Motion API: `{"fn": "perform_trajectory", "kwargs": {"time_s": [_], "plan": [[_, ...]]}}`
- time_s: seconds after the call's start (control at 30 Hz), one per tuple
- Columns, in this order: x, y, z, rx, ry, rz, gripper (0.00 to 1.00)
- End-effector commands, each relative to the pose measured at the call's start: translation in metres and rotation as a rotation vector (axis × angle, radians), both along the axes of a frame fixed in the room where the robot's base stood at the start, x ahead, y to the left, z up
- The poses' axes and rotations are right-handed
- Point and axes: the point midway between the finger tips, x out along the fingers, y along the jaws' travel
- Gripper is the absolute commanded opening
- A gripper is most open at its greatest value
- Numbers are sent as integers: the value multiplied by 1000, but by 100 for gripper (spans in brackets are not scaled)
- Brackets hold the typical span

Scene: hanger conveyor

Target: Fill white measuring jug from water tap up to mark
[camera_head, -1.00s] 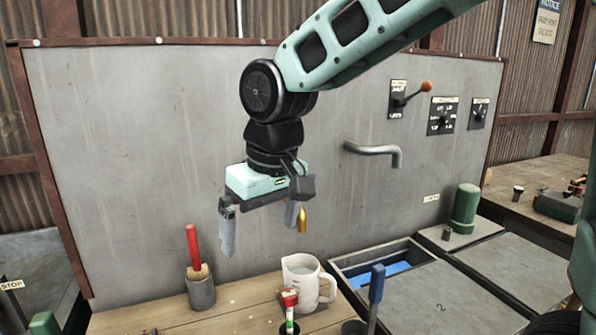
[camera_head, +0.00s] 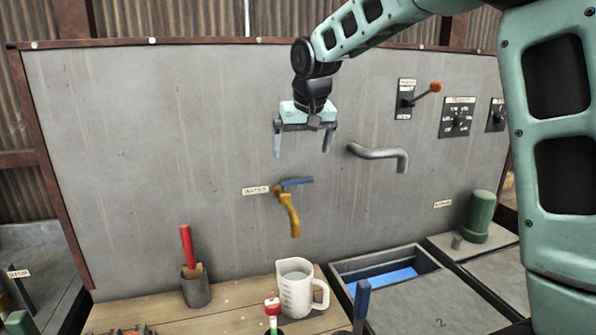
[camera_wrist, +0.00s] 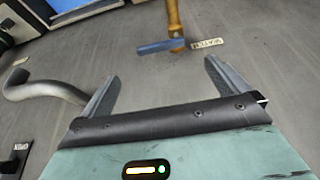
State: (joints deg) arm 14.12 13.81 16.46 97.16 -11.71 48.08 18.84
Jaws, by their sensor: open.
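The white measuring jug (camera_head: 296,292) stands upright on the wooden bench below the tap, its handle to the right. Its top shows a greyish surface inside; I cannot tell the level against a mark. The brass water tap (camera_head: 289,212) comes out of the grey wall panel, with a blue lever (camera_head: 296,183) lying across its top. The tap (camera_wrist: 174,18) and lever (camera_wrist: 160,46) also show at the top of the wrist view. My gripper (camera_head: 304,156) is open and empty, fingers pointing down, above the lever and apart from it.
A grey bent pipe (camera_head: 380,153) sticks out right of my gripper. A red-handled brush in a holder (camera_head: 196,286), a red-capped item (camera_head: 272,308) and a blue handle (camera_head: 361,300) stand around the jug. A basin with blue inside (camera_head: 390,278) lies to the right.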

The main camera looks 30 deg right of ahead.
Motion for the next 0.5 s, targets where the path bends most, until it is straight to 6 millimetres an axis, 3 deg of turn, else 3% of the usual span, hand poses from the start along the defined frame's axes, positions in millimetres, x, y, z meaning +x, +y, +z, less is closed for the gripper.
{"fn": "perform_trajectory", "kwargs": {"time_s": [0.3, 0.5], "plan": [[23, -4, -57, 1, 4, 2, 100], [31, -6, -78, 0, 2, 2, 100]]}}
